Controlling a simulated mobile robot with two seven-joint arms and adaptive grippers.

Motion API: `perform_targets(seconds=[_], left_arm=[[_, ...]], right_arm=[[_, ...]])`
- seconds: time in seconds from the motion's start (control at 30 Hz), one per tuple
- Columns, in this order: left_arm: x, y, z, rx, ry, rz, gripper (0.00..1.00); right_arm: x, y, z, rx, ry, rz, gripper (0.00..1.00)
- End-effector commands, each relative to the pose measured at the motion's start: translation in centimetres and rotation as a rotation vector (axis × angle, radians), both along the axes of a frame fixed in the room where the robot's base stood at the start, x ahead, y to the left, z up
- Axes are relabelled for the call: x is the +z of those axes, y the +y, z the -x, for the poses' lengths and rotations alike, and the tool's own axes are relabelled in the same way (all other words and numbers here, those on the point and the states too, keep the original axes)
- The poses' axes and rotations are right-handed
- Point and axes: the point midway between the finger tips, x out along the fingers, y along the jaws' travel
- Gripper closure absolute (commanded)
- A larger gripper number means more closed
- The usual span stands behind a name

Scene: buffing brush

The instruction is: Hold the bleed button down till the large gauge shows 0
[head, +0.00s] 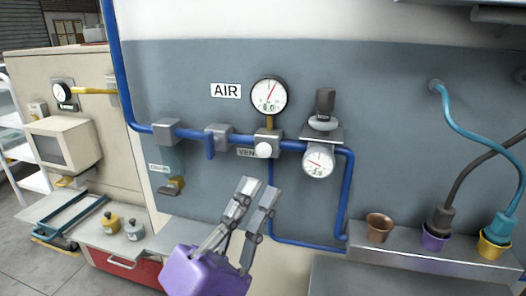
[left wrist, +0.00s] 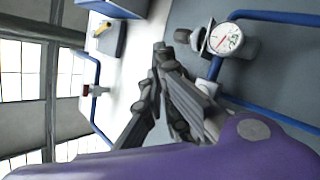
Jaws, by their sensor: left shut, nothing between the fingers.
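The large gauge (head: 269,95) has a white dial and a red needle that points up and slightly right; its digits are too small to read surely. Below it, a white round button (head: 264,150) sticks out of a grey block on the blue pipe, beside a partly covered label starting "VEN" (head: 245,152). My left gripper (head: 257,187) is shut and empty, its fingertips below the button in the picture, with no visible contact. In the left wrist view the fingers (left wrist: 161,52) point up. My right gripper is not in view.
A smaller gauge (head: 318,160) hangs under a regulator with a dark knob (head: 325,101), right of the button. A drain valve handle (head: 172,186) is at left. Blue pipes (head: 342,200) run along the wall. A ledge with cups (head: 379,227) and hoses is at right.

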Motion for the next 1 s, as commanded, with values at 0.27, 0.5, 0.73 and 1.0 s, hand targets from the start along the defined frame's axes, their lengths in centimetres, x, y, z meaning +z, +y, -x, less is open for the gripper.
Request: perform_targets(seconds=[0.27,0.5,0.73,1.0], left_arm=[[0.0,-1.0,-3.0,0.000,-0.001,-0.001,1.00],[-0.1,-2.0,-6.2,0.001,0.000,-0.002,1.00],[-0.1,-2.5,-7.8,0.001,0.000,-0.001,1.00],[0.0,-2.7,-8.2,0.001,0.000,-0.001,1.00]], right_arm=[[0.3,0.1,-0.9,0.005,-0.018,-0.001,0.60],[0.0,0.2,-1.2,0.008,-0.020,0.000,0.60],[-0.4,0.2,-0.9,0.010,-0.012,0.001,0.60],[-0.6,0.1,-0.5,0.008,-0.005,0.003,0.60]])
